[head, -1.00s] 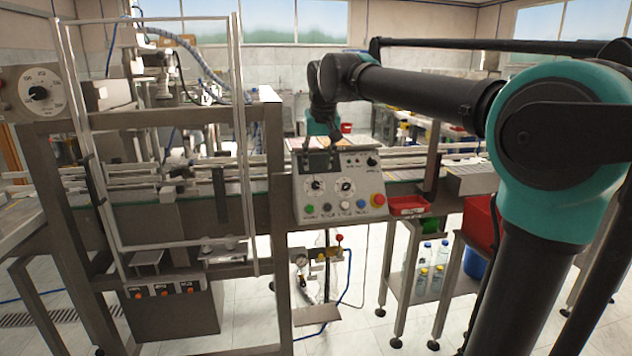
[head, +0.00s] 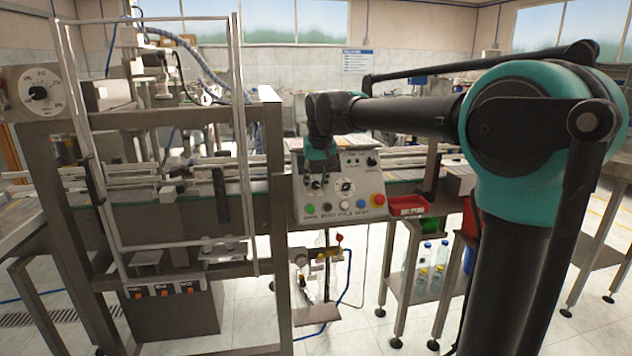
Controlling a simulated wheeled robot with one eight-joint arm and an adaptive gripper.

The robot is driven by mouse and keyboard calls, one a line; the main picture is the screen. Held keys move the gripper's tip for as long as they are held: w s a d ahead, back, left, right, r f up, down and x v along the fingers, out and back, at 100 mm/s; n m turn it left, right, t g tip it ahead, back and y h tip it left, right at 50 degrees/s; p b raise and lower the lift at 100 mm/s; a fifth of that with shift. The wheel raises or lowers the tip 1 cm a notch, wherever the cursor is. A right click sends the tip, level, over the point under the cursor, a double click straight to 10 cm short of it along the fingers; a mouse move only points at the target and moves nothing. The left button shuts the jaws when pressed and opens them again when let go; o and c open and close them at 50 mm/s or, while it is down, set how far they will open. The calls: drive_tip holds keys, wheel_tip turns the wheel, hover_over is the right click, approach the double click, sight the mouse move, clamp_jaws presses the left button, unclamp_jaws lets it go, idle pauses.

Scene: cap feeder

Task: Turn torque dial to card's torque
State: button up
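The grey control panel (head: 365,203) stands at the front of the conveyor. It has a right dial (head: 346,187) with a white face, a small black knob (head: 372,161) at upper right, and a row of coloured buttons. My gripper (head: 316,184) points down in front of the panel's left dial and mostly covers it. I cannot tell whether the fingers touch the dial or whether they are apart. Another large white dial (head: 38,93) with a black knob is on a grey box at far left. The labels are too small to read, and I cannot make out a torque card for certain.
A tall clear-doored frame (head: 240,130) stands left of the panel. Bottles (head: 440,262) stand on a low shelf. The conveyor runs behind the panel.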

clamp_jaws()
